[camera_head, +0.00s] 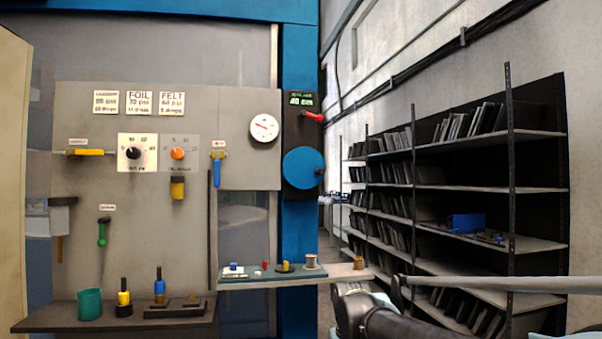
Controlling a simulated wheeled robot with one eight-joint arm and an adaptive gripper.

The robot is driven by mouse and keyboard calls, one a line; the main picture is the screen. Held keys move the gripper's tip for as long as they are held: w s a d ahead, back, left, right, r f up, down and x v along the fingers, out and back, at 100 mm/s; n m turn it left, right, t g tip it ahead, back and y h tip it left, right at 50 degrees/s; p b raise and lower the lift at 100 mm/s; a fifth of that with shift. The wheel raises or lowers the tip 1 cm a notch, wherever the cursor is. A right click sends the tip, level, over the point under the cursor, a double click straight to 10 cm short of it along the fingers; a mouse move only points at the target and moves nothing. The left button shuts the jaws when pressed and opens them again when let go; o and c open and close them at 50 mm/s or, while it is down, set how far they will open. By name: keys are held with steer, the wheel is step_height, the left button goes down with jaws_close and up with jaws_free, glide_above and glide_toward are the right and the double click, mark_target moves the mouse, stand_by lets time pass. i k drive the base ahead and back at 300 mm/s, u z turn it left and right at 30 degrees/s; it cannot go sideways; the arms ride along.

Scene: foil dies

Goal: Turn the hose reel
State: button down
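A round blue disc (304,167), which looks like the hose reel, is mounted on a black upright panel (292,132) on the blue post. A red handle (312,117) sticks out of the panel above the disc. A small lit display (300,99) at the panel's top appears to read 40 cm. Parts of my arm show at the lower right, below and to the right of the disc and apart from it. I cannot make out my gripper's fingers among them. No hose can be made out.
A grey board (130,230) left of the post carries dials, a gauge (264,128) and hanging tools. A narrow shelf (290,281) with small items juts out below the disc. A lower dark shelf (60,318) holds a green cup (89,303). Tall racks (535,245) stand right.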

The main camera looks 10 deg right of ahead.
mark_target(303, 167)
steer(key=u, duration=0.05)
steer(key=i, duration=1)
steer(key=z, duration=0.8)
steer(key=k, duration=1.9)
steer(key=u, duration=0.35)
steer(key=i, duration=1)
